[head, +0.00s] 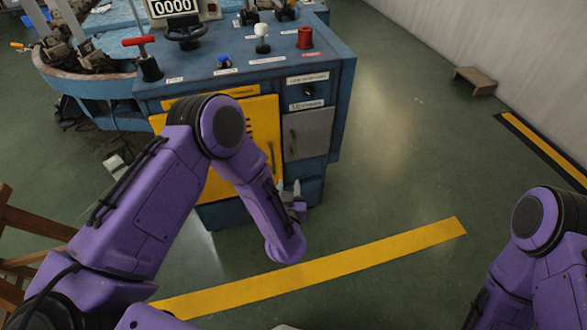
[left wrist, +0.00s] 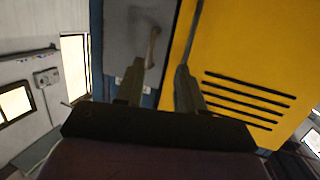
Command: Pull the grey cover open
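The grey cover (head: 308,132) is a small panel on the front of the blue machine, right of the yellow door (head: 228,140). It looks shut. In the left wrist view the grey cover (left wrist: 122,28) is at upper left, with a slim upright handle (left wrist: 153,47) near its edge beside the yellow panel. My left gripper (head: 297,192) is below the cover in the head view. Its two fingers (left wrist: 160,78) are apart, with nothing gripped. The handle appears in the gap between the fingertips; I cannot tell how far ahead it is. My right gripper is out of view.
The blue machine (head: 345,75) carries knobs, a red-handled lever (head: 140,42) and a counter display on top. Green floor with a yellow stripe (head: 330,268) lies in front. A wooden frame (head: 30,235) stands at left.

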